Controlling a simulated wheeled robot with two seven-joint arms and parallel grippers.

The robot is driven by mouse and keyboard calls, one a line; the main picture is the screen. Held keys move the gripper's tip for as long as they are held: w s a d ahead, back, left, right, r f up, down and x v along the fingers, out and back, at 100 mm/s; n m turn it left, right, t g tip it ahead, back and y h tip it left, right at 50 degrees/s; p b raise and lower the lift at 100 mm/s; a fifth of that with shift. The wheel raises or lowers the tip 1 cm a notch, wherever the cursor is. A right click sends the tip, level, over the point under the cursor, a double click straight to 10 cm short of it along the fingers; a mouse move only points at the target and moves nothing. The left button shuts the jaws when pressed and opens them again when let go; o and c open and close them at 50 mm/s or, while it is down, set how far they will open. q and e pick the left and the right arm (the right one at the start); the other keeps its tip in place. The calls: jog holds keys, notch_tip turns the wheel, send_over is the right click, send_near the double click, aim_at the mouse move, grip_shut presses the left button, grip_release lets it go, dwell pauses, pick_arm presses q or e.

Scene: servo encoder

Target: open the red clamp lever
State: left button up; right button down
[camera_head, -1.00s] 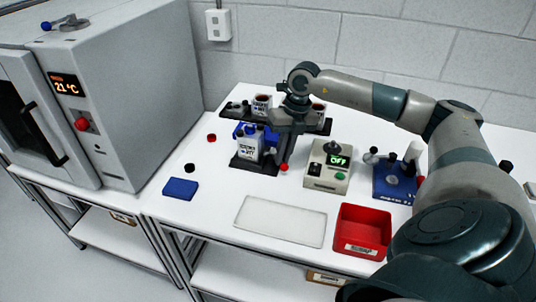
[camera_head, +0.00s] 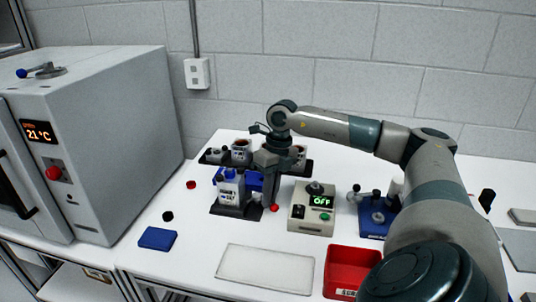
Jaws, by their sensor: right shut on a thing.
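The servo fixture stands on the white table, with a dark base plate (camera_head: 228,211), a blue part (camera_head: 253,181) and a light block with a label (camera_head: 231,186). A red ball (camera_head: 274,208), which looks like the knob of the clamp lever, shows at the right of the fixture. My right gripper (camera_head: 270,197) points down there, with its fingers just above and beside the red ball. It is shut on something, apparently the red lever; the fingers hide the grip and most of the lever. My left gripper is out of view.
A grey box reading OFF (camera_head: 312,210) stands close to the right, and a blue-based device (camera_head: 377,222) beyond it. A dark rack with cups (camera_head: 213,156) is behind. A red bin (camera_head: 350,270), white tray (camera_head: 265,268) and blue block (camera_head: 157,238) lie in front. A grey oven (camera_head: 110,130) stands left.

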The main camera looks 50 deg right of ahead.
jog(key=c, duration=1.9)
grip_release()
jog(key=shift+c, duration=0.2)
jog(key=shift+r, duration=0.1)
